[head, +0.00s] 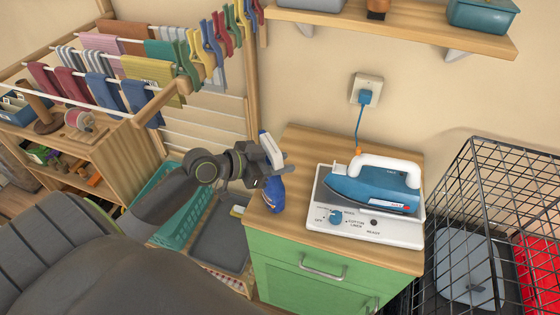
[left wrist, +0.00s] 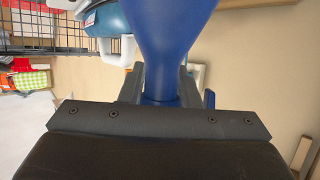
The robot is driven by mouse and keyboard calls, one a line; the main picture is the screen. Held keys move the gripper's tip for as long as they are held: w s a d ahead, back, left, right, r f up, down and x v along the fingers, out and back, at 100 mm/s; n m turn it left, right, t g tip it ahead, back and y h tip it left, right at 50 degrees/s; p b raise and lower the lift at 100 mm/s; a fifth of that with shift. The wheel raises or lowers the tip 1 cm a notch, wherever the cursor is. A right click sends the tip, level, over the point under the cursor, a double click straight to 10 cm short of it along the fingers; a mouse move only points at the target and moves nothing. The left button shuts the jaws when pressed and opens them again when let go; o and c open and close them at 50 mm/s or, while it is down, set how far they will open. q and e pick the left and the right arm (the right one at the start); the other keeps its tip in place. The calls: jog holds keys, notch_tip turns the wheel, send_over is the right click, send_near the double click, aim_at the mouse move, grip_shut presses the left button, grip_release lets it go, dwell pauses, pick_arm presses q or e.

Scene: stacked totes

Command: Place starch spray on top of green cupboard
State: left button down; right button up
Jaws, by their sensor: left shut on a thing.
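The starch spray is a blue bottle with a white spray head (head: 273,196). My left gripper (head: 270,166) is shut on it just below the head, and the bottle looks nearly upright. In the head view the bottle shows over the left part of the wooden top of the green cupboard (head: 290,148); I cannot tell whether its base touches that top. In the left wrist view the blue bottle (left wrist: 170,35) rises between the fingers (left wrist: 160,88). My right gripper is not in view.
A blue iron (head: 372,187) on its white station (head: 365,222) takes up the cupboard's right part. A black wire cage (head: 490,215) stands to the right. A teal basket (head: 180,225) and a drying rack (head: 150,100) are to the left. A shelf (head: 400,30) hangs above.

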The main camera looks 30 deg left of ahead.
pick_arm(q)
jog(key=c, duration=1.3)
grip_release()
jog(key=shift+c, duration=0.2)
jog(key=o, duration=0.3)
jog(key=shift+o, duration=0.2)
jog(key=shift+f, duration=0.1)
